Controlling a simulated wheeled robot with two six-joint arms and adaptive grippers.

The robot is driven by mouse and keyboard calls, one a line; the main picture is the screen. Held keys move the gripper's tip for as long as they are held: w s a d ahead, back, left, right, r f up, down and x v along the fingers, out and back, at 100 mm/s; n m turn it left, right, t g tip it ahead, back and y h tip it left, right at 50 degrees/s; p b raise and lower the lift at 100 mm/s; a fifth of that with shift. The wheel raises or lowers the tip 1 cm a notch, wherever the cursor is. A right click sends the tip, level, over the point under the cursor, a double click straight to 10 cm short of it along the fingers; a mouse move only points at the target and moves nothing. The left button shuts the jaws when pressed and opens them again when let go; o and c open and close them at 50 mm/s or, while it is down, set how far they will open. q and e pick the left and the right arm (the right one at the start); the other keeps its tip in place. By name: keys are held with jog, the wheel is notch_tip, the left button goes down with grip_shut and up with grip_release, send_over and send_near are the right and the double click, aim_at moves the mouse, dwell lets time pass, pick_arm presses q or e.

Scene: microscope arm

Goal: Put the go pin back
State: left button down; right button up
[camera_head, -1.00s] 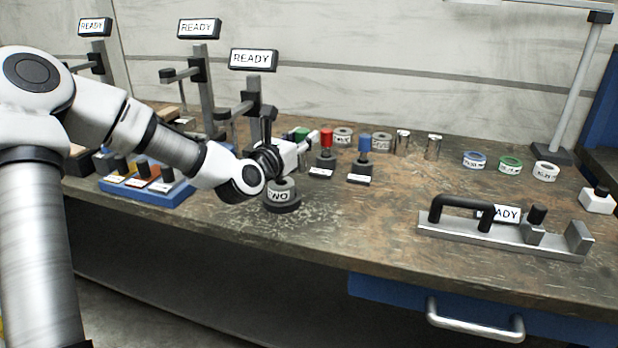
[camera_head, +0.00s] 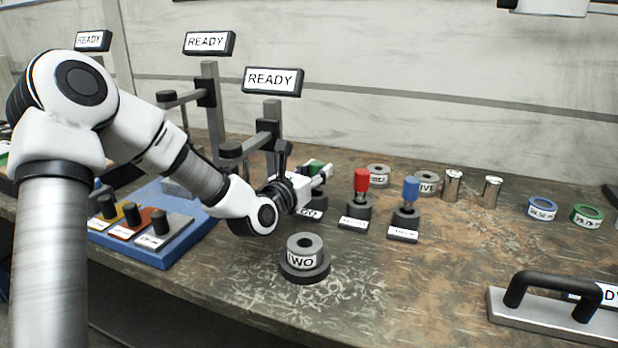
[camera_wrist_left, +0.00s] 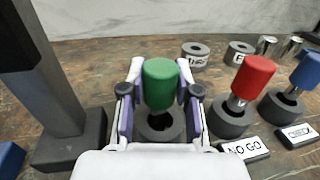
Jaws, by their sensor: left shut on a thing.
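The go pin has a green handle and sits between the two fingers of my left gripper (camera_head: 318,176), which is shut on it. In the left wrist view the green go pin (camera_wrist_left: 160,84) is upright between the fingertips, above a black round holder (camera_wrist_left: 160,128). The fingers hide most of the pin's lower part, so I cannot tell how deep it sits in the holder. In the head view a label reading GO shows partly below the gripper. The red no-go pin (camera_head: 361,180) stands in its own holder to the right. My right gripper is not in view.
A blue-handled check pin (camera_head: 410,190) stands right of the red one. A ring marked TWO (camera_head: 305,254) sits on a black base in front. A stand post (camera_wrist_left: 45,80) rises close left of my gripper.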

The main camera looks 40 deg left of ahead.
pick_arm(q)
jog(key=shift+s+d+r, duration=0.15)
jog(key=shift+s+r, duration=0.05)
jog(key=shift+f, duration=0.2)
jog(key=c, duration=0.8)
grip_release()
jog(key=shift+w, duration=0.1)
jog(key=shift+c, duration=0.2)
jog(key=shift+r, duration=0.25)
jog(key=s+p, duration=0.2)
jog(key=s, duration=0.8)
jog(key=shift+s, duration=0.25)
jog(key=shift+s+d+f+p, duration=0.1)
jog(key=shift+s+d+p, duration=0.15)
jog(key=shift+s, duration=0.55)
